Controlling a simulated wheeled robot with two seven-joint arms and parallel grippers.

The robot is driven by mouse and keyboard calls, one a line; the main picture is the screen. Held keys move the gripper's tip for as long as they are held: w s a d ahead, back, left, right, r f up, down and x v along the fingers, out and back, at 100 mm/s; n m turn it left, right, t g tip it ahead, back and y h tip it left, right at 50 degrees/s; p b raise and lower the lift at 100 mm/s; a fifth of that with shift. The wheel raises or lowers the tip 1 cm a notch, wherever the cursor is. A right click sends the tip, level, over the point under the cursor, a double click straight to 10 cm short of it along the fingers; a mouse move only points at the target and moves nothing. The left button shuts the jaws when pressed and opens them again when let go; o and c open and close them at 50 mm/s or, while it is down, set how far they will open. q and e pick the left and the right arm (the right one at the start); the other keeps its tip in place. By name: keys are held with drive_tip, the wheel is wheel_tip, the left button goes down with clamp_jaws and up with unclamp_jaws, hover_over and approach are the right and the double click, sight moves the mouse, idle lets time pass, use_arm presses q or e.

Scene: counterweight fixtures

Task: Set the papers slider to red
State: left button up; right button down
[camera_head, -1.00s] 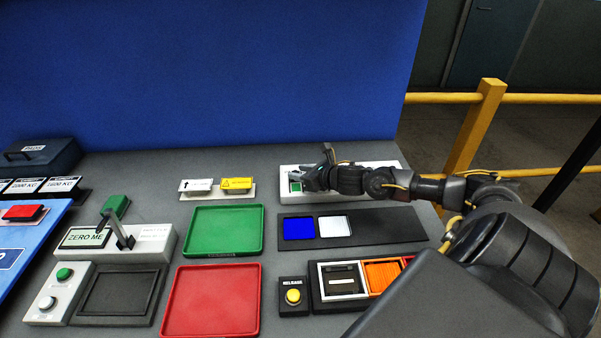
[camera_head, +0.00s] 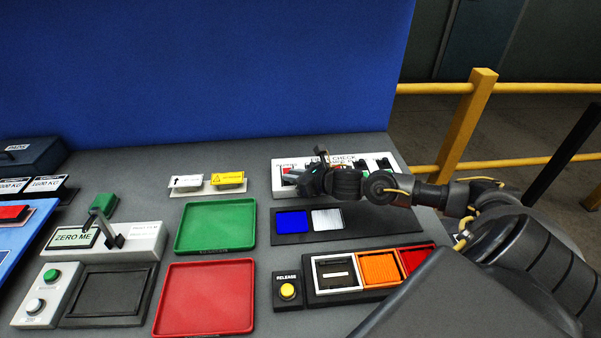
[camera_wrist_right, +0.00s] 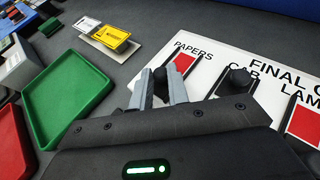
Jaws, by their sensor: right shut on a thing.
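The white panel (camera_head: 279,186) stands at the back right of the bench. The wrist view shows its "PAPERS" label (camera_wrist_right: 193,51) beside a slot with a red field (camera_wrist_right: 184,62) uncovered. The red field also shows in the head view (camera_head: 287,168). My right gripper (camera_wrist_right: 161,88) is shut on the black papers slider knob (camera_wrist_right: 160,74), at the near end of the slot. In the head view my right gripper (camera_head: 306,180) covers the knob and the near part of the slot. My left gripper is not in view.
A second black slider knob (camera_wrist_right: 237,78) stands close to the right of my fingers. Yellow and white signs (camera_head: 228,179) stand left of the panel. The green tray (camera_head: 216,226), red tray (camera_head: 205,297) and dark strip with a blue square (camera_head: 292,222) lie in front.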

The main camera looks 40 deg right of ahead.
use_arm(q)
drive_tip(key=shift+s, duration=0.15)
use_arm(e)
drive_tip(key=shift+s+a, duration=0.1)
drive_tip(key=c, duration=1.4)
unclamp_jaws()
drive_tip(key=shift+a, duration=0.1)
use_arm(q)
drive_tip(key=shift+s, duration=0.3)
use_arm(e)
drive_tip(key=shift+o, duration=0.2)
drive_tip(key=shift+s, duration=0.1)
